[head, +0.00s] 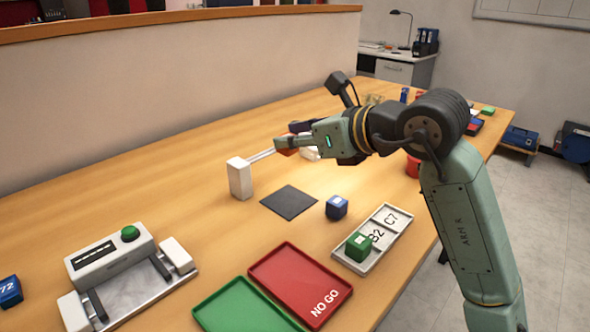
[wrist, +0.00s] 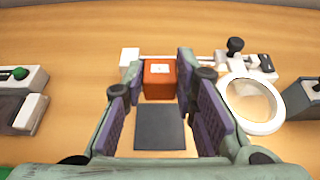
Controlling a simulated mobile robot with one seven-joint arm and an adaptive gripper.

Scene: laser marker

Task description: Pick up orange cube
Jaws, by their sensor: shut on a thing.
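An orange cube (wrist: 160,80) with a pale label on top sits between the two fingers of my gripper (wrist: 158,66) in the wrist view. My gripper is shut on it. In the head view my gripper (head: 287,143) is above the table, with only a small red-orange part of the cube (head: 288,151) showing below the fingers. A dark square mat (head: 289,202) lies on the table, nearer the head camera than the gripper.
A white post (head: 239,179) with a thin rod stands beside my gripper. A blue cube (head: 337,207) is near the mat. A green cube (head: 359,247) sits on a labelled tray (head: 391,218). A red NO GO tray (head: 300,283) and green tray (head: 243,309) lie in front.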

